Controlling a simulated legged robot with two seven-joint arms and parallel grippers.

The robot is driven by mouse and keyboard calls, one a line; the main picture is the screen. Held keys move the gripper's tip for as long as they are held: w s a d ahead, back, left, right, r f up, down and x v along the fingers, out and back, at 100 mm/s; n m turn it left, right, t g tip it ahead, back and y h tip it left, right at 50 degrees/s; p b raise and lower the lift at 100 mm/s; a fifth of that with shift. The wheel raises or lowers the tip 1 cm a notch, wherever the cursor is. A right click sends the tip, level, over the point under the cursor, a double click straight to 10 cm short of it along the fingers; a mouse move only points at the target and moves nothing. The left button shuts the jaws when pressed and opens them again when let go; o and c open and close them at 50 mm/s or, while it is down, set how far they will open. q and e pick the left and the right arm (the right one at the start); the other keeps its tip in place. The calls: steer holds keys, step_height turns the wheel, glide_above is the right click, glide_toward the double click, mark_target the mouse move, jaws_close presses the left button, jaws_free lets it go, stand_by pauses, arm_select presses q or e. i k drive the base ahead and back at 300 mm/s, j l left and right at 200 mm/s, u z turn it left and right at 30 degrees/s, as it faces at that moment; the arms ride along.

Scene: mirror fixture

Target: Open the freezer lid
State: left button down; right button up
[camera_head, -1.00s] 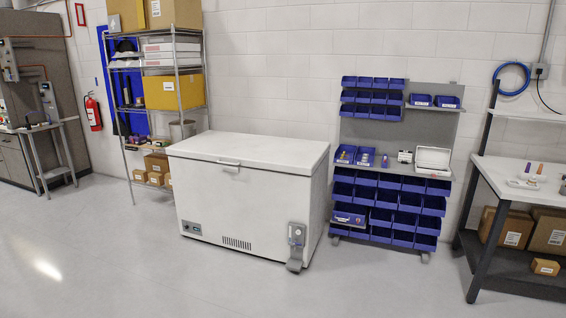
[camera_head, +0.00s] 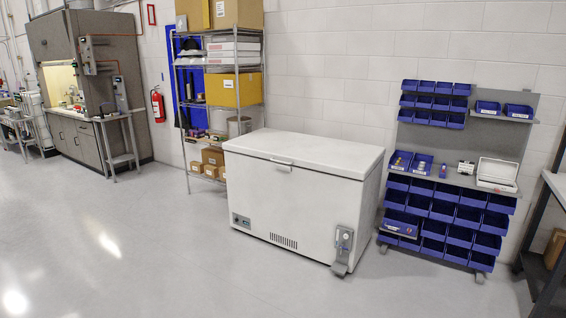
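The white chest freezer (camera_head: 290,212) stands on the floor against the back wall, a little right of the middle of the view. Its lid (camera_head: 305,151) is shut. A light handle (camera_head: 281,163) sits at the lid's front edge, near its middle. A grey pedal-like device (camera_head: 341,250) is at the front right lower corner of the freezer. Neither of my grippers shows in the head view.
A wire shelf (camera_head: 219,68) with boxes stands just left of the freezer. A rack of blue bins (camera_head: 456,213) stands close on its right. A workbench (camera_head: 555,187) is at the right edge. The floor (camera_head: 150,255) in front is clear.

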mark_target(348, 159)
steer(key=i+j+u, duration=0.25)
steer(key=i, duration=0.45)
steer(key=i+j, duration=0.15)
steer(key=i, duration=0.85)
steer(key=i+j, duration=0.1)
steer(key=i, duration=0.9)
steer(key=i+j, duration=0.15)
steer(key=i, duration=0.85)
steer(key=i+j+z, duration=0.4)
steer(key=i, duration=0.25)
steer(key=i+j+z, duration=0.4)
steer(key=i, duration=0.25)
